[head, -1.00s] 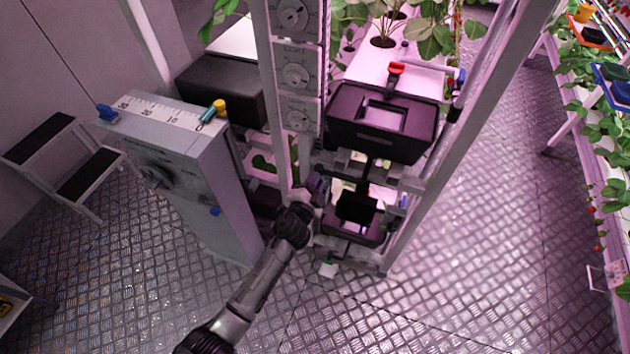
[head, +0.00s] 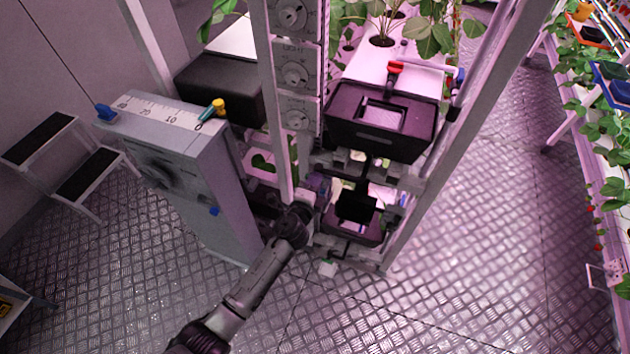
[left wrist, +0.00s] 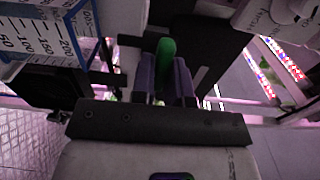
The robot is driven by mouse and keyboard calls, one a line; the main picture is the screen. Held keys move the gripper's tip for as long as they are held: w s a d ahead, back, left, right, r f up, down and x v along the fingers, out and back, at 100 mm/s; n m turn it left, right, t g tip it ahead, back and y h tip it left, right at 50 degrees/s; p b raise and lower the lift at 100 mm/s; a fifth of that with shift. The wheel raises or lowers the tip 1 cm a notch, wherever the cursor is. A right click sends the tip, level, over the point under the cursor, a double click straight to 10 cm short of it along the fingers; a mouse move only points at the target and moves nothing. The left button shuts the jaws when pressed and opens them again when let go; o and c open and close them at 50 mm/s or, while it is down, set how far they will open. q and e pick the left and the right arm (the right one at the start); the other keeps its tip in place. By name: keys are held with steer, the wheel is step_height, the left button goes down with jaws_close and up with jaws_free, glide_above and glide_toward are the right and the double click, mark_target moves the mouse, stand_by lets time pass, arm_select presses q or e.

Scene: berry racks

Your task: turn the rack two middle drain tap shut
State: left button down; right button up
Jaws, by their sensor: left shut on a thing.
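In the left wrist view, the purple fingers of my left gripper (left wrist: 166,70) are closed around a green handle (left wrist: 165,47), which looks like a tap lever. Its rounded end shows between the fingertips; the rest is hidden. In the head view, my left gripper (head: 318,185) reaches in beside the rack's front post, below the upper black tank (head: 345,140). The green handle cannot be made out there, and the tap body is hidden. A red-handled tap (head: 395,68) shows higher up on the rack. My right gripper is not in view.
A grey cabinet with a scale on top (head: 215,190) stands close to the left of my arm. A lower black bin (head: 352,232) sits beside the gripper in the rack. A slanted post (head: 450,140) bounds the rack on the right. The metal floor (head: 490,250) is open there.

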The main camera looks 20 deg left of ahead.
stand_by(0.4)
arm_select(q)
steer(key=c, duration=1.1)
jaws_free()
steer(key=shift+s, duration=0.1)
steer(key=s+p, duration=0.1)
steer(key=s, duration=1.2)
steer(key=shift+s+p, duration=0.35)
